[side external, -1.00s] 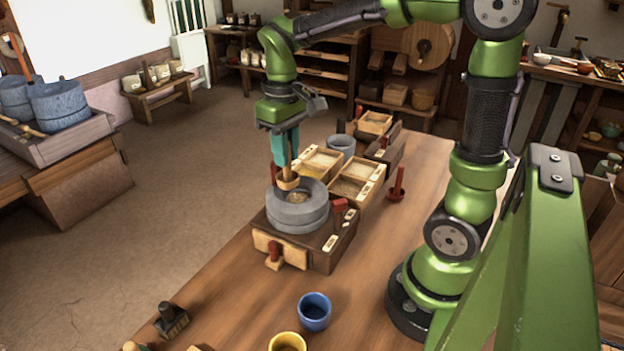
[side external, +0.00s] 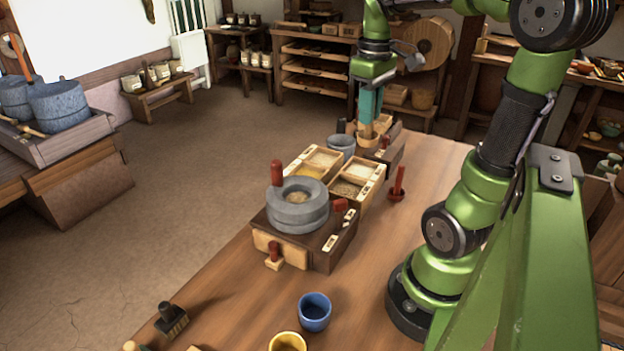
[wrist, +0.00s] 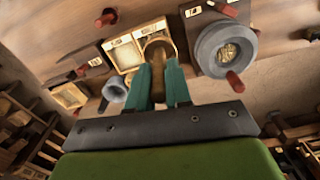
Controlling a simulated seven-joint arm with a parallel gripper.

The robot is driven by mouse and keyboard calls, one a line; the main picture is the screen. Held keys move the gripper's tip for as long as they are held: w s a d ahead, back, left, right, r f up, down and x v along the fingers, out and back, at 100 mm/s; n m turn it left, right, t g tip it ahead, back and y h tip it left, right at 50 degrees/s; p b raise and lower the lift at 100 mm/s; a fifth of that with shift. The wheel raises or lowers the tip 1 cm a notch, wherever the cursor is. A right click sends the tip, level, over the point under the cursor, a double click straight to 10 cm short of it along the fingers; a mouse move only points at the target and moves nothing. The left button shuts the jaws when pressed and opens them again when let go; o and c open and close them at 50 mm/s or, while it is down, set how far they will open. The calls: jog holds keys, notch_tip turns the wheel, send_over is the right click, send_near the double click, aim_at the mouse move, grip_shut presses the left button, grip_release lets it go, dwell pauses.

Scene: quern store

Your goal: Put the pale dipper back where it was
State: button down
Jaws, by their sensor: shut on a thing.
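My gripper (side external: 368,116) is shut on the pale dipper (side external: 366,133), a light wooden cup held mouth-side away from the fingers. In the side view they are at the back of the bench, in front of a small wooden box (side external: 381,124) on a dark stand. The dipper's height above that box is hard to tell. In the wrist view the teal fingers (wrist: 158,82) close on the dipper's handle, and its round cup (wrist: 158,46) extends beyond them. The dipper's original place cannot be told from these frames.
A grey stone quern (side external: 297,210) with a red upright handle sits on a dark wooden base. Behind it are grain trays (side external: 350,200) and a grey pot (side external: 341,146). A red peg stand (side external: 397,188) is at right. Blue (side external: 314,312) and yellow (side external: 287,342) cups stand at the front.

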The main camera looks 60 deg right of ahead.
jog(key=s+d+f, duration=0.1)
jog(key=s+d, duration=0.2)
jog(key=s, duration=0.3)
notch_tip(320, 180, down, 20)
jog(key=shift+w, duration=0.1)
jog(key=shift+f, duration=0.1)
jog(key=c, duration=1.1)
grip_release()
jog(key=shift+o, duration=0.2)
notch_tip(320, 180, up, 12)
jog(key=w+a+r+t, duration=0.2)
jog(key=a, duration=0.5)
jog(key=w+a+r+m+t+y, duration=0.1)
jog(key=w+a+r+t, duration=0.1)
jog(key=a, duration=0.6)
jog(key=w+a+r+m+t+y, duration=0.1)
jog(key=w+a+r+t, duration=0.2)
jog(key=a, duration=0.5)
jog(key=shift+w+r, duration=0.15)
jog(key=shift+w, duration=0.1)
